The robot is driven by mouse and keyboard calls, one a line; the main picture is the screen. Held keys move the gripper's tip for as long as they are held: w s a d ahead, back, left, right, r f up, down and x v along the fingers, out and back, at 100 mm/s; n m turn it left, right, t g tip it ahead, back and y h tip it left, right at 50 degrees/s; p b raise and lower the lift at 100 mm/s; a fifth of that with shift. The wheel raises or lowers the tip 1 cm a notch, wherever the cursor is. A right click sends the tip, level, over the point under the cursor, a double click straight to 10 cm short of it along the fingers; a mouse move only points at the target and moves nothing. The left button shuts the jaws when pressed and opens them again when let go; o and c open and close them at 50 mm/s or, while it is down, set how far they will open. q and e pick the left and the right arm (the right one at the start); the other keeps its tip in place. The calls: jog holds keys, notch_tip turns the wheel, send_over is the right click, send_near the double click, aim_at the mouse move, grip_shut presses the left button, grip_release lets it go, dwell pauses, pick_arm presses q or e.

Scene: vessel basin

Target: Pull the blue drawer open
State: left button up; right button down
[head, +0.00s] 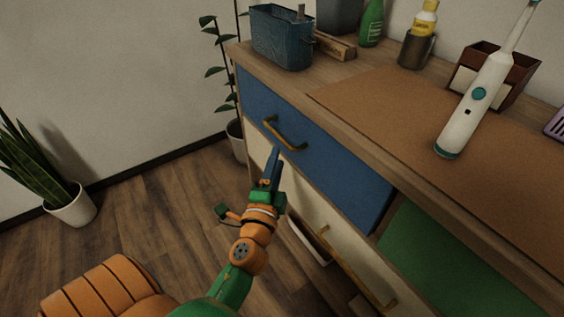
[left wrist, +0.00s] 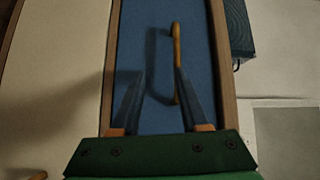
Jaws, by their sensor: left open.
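The blue drawer (head: 320,162) is in the upper left of the wooden cabinet in the head view, and its front looks flush with the cabinet. Its brass bar handle (head: 284,134) sits on the front. My left gripper (head: 276,153) is just below and in front of the handle. In the left wrist view the blue drawer front (left wrist: 195,30) fills the middle, and the handle (left wrist: 177,60) stands close to the right finger. My left gripper (left wrist: 158,85) is open, with nothing between its fingers. Whether a finger touches the handle I cannot tell. My right gripper is not in view.
A green panel (head: 430,245) is right of the blue drawer, and a cream drawer with a brass handle (head: 355,270) lies below. The cabinet top holds a blue basket (head: 282,40), an electric toothbrush (head: 475,100) and bottles. Potted plants stand on the floor at left.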

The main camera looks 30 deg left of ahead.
aim_at(277, 133)
pick_arm(q)
jog(key=r, duration=0.1)
jog(key=a, duration=0.1)
jog(key=r+p, duration=0.1)
jog(key=shift+w+a+r+t+y, duration=0.15)
jog(key=shift+w+r+t+y, duration=0.15)
jog(key=shift+w+r, duration=0.05)
jog(key=p+x, duration=0.1)
jog(key=x, duration=0.3)
jog(key=shift+w+a, duration=0.15)
jog(key=shift+w, duration=0.15)
jog(key=shift+w+a, duration=0.15)
jog(key=shift+w, duration=0.25)
jog(key=shift+f, duration=0.1)
grip_shut()
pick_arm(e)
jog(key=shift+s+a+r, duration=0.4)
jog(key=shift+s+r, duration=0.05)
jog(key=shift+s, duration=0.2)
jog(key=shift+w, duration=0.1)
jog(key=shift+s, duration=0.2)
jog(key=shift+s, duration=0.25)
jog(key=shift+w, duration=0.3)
